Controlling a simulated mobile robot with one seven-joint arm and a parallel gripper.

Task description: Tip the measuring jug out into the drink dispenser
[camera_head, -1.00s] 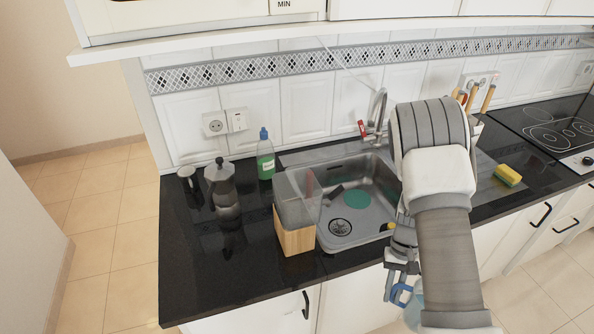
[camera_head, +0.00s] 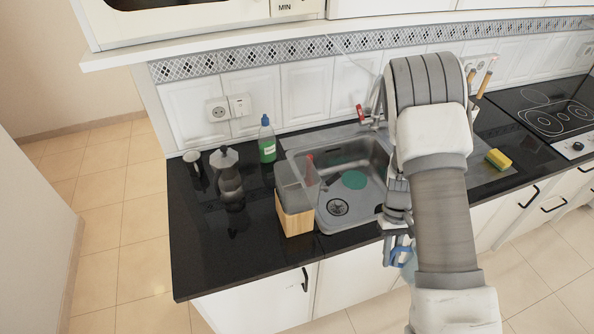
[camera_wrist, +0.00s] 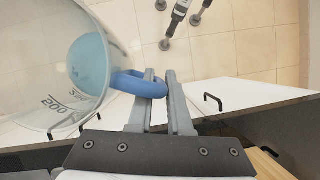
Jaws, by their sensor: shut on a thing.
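The measuring jug (camera_wrist: 62,50) is clear, with printed marks, a blue handle and something blue inside. It fills the left of the wrist view. My gripper (camera_wrist: 160,80) is shut on the jug's blue handle. In the head view my gripper (camera_head: 398,240) hangs in front of the counter's front edge, and my arm hides most of the jug. The drink dispenser (camera_head: 295,219), a clear box on a wooden base, stands on the counter left of the sink. My gripper is to its right, apart from it.
A moka pot (camera_head: 229,180), a cup (camera_head: 193,164) and a green bottle (camera_head: 267,143) stand left and behind the dispenser. The sink (camera_head: 333,222) is right of it. A yellow sponge (camera_head: 498,158) lies farther right. The black counter (camera_head: 225,266) is clear at front left.

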